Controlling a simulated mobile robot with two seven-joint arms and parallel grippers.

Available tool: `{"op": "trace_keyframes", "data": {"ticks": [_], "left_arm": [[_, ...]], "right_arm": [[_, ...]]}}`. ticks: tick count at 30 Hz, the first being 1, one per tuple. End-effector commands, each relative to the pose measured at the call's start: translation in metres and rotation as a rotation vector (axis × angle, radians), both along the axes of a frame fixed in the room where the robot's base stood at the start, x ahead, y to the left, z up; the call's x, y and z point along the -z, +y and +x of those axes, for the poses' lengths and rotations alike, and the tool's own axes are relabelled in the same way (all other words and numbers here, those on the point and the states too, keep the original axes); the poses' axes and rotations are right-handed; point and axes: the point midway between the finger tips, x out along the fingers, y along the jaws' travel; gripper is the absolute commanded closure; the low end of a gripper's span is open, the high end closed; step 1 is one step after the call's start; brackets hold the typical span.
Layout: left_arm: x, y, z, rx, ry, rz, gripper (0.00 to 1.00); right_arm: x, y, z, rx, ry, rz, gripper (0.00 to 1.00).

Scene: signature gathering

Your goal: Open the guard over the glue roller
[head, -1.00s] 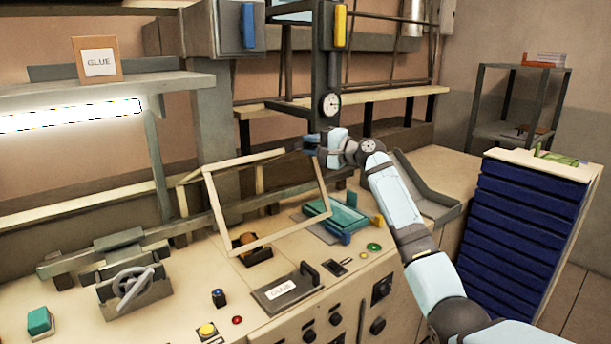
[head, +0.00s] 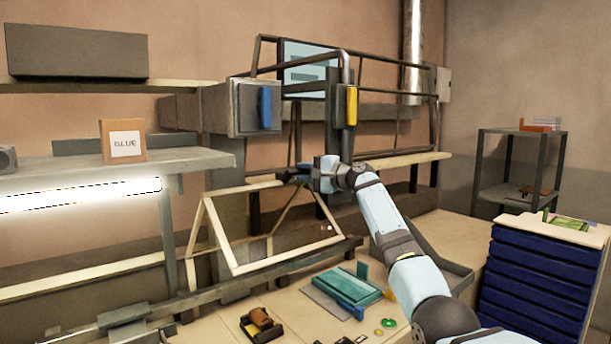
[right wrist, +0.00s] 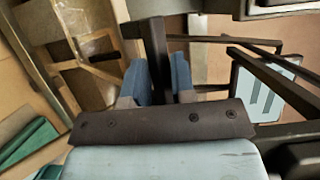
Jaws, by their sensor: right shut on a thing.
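The guard (head: 218,232) is a cream, open frame. It stands raised and tilted above the bench, with its lower bar clear of the bench top. My right gripper (head: 306,174) is at its upper right corner, shut on a dark bar there that looks like the guard's handle. In the right wrist view the blue fingers (right wrist: 158,82) sit on both sides of this dark bar, and cream frame bars show at the left. A small brown roller (head: 262,322), probably the glue roller, shows uncovered below the guard. My left gripper is out of view.
A grey rail (head: 265,278) runs along the bench behind the roller. A teal tray-like block (head: 346,286) lies to the right. A grey box with a blue handle (head: 242,108) and a post with a yellow handle (head: 351,106) stand close above my gripper. A glue box (head: 123,141) sits on the left shelf.

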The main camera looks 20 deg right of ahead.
Motion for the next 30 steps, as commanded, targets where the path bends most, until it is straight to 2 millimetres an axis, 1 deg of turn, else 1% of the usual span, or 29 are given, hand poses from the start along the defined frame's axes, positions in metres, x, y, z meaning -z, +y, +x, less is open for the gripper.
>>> {"op": "trace_keyframes", "data": {"ticks": [6,7,9,17,20,23,25,30], "left_arm": [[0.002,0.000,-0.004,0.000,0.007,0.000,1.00],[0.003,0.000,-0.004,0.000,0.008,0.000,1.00],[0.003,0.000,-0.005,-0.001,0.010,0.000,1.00],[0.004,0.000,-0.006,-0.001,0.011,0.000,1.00],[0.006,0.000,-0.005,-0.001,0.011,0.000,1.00],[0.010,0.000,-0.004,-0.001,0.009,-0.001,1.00],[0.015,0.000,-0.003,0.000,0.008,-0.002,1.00],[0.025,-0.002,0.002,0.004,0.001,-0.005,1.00]], "right_arm": [[0.001,0.000,0.000,-0.001,0.000,-0.001,1.00],[0.001,0.000,0.000,-0.001,0.000,-0.001,0.72],[0.001,0.000,0.000,-0.001,0.000,-0.001,0.57],[0.001,0.000,0.000,0.000,0.001,-0.001,0.57],[0.003,-0.004,-0.003,0.001,0.001,-0.001,0.57],[0.004,-0.012,-0.011,0.001,-0.001,-0.002,0.57],[0.005,-0.019,-0.020,0.001,-0.002,-0.002,0.57],[0.006,-0.047,-0.050,0.003,-0.002,-0.004,0.57]]}}
